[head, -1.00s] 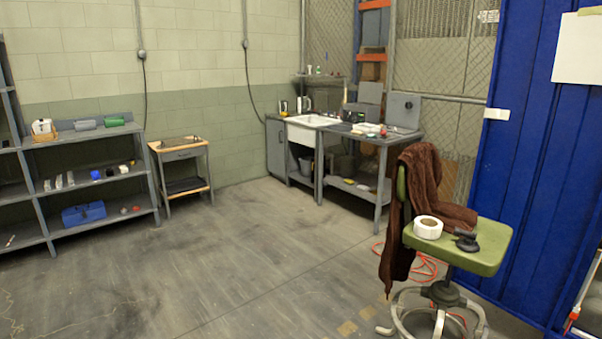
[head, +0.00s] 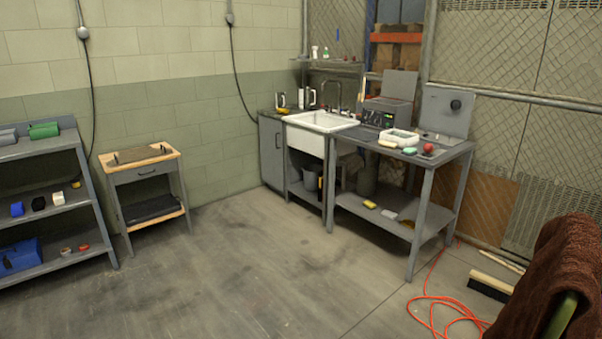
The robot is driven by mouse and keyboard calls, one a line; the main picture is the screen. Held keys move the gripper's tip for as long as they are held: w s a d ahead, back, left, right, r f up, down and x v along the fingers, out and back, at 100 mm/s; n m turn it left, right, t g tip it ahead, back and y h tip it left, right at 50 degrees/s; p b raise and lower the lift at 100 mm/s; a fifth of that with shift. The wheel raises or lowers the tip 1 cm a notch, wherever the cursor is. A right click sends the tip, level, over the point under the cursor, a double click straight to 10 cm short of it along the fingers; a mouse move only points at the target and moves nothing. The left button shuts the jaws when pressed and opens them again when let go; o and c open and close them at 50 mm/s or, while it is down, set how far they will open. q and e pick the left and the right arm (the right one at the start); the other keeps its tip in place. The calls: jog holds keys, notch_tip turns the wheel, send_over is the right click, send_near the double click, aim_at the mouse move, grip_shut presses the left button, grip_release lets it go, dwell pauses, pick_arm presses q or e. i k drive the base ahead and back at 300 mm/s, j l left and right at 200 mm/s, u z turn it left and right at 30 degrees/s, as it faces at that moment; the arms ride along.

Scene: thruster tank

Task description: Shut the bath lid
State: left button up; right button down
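A grey box with a dark control panel (head: 378,117), which looks like the bath, stands on the grey workbench (head: 440,156) by the mesh fence. A grey upright panel (head: 400,84) rises behind its top and looks like its raised lid. A second upright grey panel with a round black knob (head: 446,108) stands to its right at the back of the bench; I cannot tell whether it is attached to anything. Neither of my grippers is in view.
A white tray (head: 399,137), a green item and a red ball lie on the bench front. A white sink (head: 322,121) adjoins left. An orange cable (head: 440,311), a brush (head: 489,287) and a brown cloth (head: 560,280) are at lower right. The middle floor is clear.

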aim_at(401, 84)
jog(key=i, duration=3.25)
